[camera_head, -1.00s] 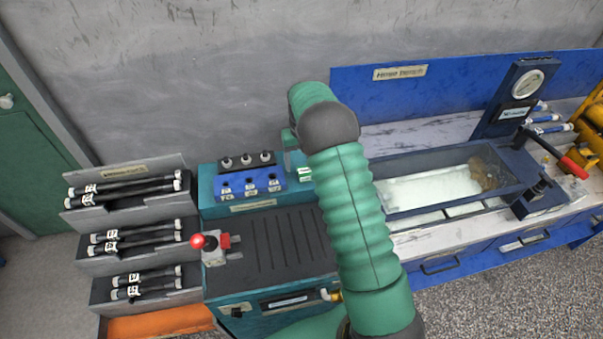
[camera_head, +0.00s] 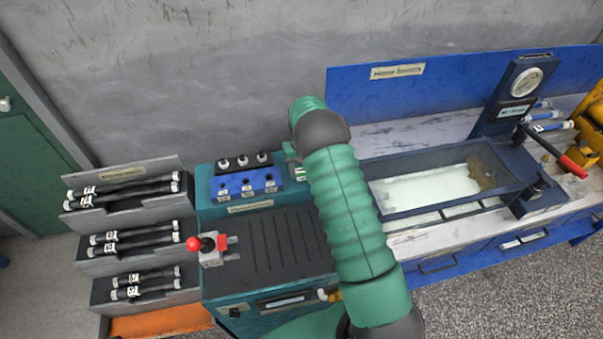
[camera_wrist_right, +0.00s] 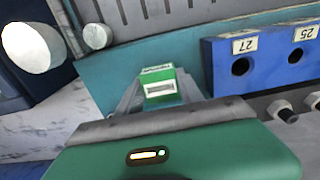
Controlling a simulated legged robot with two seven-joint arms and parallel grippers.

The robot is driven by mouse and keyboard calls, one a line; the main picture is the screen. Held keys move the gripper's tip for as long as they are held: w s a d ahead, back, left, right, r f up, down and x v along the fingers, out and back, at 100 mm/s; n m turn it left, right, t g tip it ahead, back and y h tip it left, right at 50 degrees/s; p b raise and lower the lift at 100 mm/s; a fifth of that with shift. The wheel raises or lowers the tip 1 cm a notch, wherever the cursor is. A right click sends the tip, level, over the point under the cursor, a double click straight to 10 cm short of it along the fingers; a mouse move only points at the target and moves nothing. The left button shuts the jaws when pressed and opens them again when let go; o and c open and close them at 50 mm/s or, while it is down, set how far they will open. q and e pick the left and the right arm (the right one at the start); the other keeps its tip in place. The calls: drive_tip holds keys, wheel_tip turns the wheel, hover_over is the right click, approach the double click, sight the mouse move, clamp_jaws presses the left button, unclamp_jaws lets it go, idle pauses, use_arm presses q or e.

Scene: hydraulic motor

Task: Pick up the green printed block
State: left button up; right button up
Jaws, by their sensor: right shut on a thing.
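The green printed block (camera_wrist_right: 159,83) has a white label on its front face in the right wrist view. My right gripper (camera_wrist_right: 160,97) is shut on it, with a grey finger at each side. In the head view the block (camera_head: 300,174) shows only as a small green and white patch, partly hidden by my right arm. It is beside the blue holed block, at the back of the teal bench. I cannot tell whether it touches the surface below. My left gripper is not in view.
A glass-walled tank (camera_head: 430,187) stands right. Racks of black hoses (camera_head: 133,236) stand left.

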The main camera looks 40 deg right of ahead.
drive_tip(key=shift+s+d+f, duration=0.15)
drive_tip(key=c, duration=0.3)
drive_tip(key=shift+c, duration=0.2)
drive_tip(key=shift+a, duration=0.25)
